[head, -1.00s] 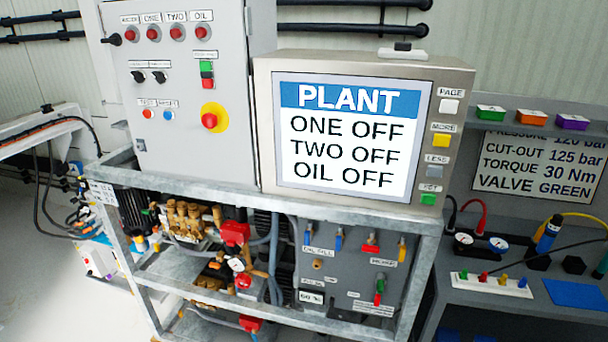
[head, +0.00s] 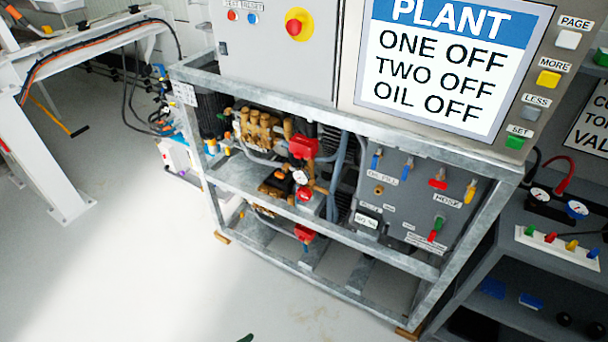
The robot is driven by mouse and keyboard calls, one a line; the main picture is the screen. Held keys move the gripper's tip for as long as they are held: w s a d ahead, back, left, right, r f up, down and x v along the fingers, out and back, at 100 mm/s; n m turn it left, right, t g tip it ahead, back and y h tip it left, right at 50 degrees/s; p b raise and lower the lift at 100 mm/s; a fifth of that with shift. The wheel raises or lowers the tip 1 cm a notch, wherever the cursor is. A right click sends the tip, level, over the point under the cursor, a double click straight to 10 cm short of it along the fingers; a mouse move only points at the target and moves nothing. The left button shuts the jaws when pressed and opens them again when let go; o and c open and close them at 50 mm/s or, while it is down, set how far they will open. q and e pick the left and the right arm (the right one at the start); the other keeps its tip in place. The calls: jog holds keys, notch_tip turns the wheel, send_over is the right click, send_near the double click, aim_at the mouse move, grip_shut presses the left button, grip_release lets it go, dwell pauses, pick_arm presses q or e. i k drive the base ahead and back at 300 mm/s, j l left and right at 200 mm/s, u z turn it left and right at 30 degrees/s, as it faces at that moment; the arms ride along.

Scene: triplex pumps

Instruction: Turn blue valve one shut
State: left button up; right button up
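Two blue valve handles are on the grey panel inside the pump frame: a left one (head: 376,160) and a right one (head: 407,168). Both look roughly upright, above and beside the OIL FILL label (head: 384,178). A smaller blue piece (head: 306,248) shows low on the pumps, below a red box. I cannot read which blue valve is marked one.
The galvanised frame (head: 420,262) encloses brass pumps (head: 262,130), hoses and the panel. A red handle (head: 438,180), a yellow handle (head: 470,191) and a green-red handle (head: 437,228) are near. The PLANT screen (head: 440,70) reads all off. Pale floor (head: 170,285) is clear in front.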

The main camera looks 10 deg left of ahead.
aim_at(375, 158)
jog(key=i+j, duration=0.25)
jog(key=j, duration=0.15)
jog(key=i+j, duration=0.5)
jog(key=j, duration=0.25)
